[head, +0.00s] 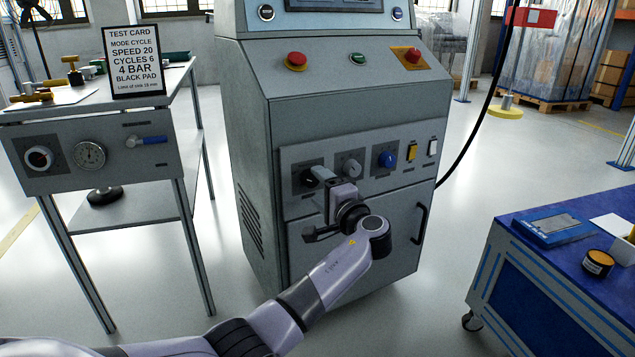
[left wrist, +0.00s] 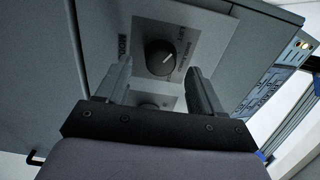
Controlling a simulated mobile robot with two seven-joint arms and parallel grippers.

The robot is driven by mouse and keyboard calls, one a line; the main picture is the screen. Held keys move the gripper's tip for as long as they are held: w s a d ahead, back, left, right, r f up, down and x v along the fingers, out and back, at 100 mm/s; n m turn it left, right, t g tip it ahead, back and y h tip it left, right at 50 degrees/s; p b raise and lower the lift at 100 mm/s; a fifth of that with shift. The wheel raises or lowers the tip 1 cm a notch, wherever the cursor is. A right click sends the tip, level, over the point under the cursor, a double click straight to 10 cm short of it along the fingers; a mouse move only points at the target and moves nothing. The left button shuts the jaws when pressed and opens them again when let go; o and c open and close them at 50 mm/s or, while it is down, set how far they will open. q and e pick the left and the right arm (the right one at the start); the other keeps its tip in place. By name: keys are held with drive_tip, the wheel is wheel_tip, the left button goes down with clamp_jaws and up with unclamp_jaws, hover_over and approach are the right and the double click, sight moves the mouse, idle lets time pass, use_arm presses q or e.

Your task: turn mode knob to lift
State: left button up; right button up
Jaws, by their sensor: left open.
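The black mode knob (head: 310,178) is the leftmost of three knobs on the grey cabinet's front panel. My left gripper (head: 314,204) is open in front of the panel, partly covering the knob in the head view. In the left wrist view the gripper (left wrist: 159,68) has its fingers either side of the knob; contact is not visible. My right gripper is out of view.
A grey knob (head: 350,167), a blue knob (head: 387,160) and two rocker switches are to the right. Red buttons (head: 296,61) stand above on the sloped console. A bench with a test card (head: 136,60) is at left, a blue-topped cart (head: 520,262) at right.

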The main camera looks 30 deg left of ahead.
use_arm(q)
drive_tip(key=p+v, duration=0.1)
drive_tip(key=v, duration=0.4)
drive_tip(key=shift+s+d, duration=0.1)
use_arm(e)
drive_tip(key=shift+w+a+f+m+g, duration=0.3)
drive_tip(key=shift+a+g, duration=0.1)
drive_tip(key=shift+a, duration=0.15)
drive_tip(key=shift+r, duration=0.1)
